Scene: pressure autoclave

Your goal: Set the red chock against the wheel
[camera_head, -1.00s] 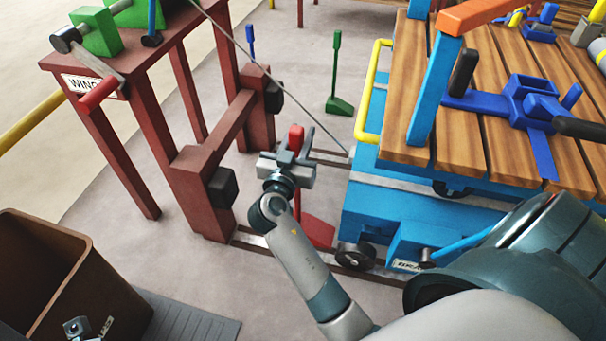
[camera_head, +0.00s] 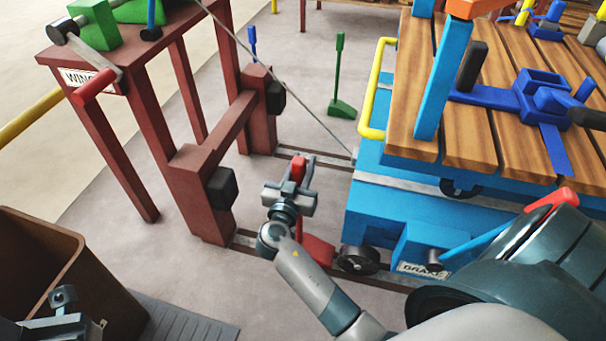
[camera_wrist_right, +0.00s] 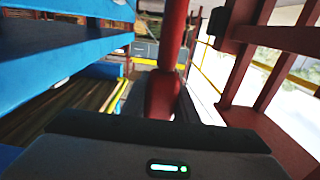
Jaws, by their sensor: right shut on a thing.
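The red chock (camera_head: 316,249) has a tall handle and a wedge-like base. My right gripper (camera_head: 295,186) is shut on its handle, and the chock is upright. The base is at the near rail, just left of the dark wheel (camera_head: 357,260) under the blue cart (camera_head: 385,222). Whether it touches the wheel or rests on the rail I cannot tell. In the right wrist view the red handle (camera_wrist_right: 174,35) rises beyond the gripper body, which hides the wheel. My left gripper (camera_head: 62,304) shows partly at the lower left; its jaws are unclear.
A dark red buffer frame (camera_head: 200,190) stands left of the chock, and a cable runs from the winch stand to the cart. A green chock-like piece (camera_head: 341,107) stands on the floor behind. A brown bin (camera_head: 60,255) is at the lower left.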

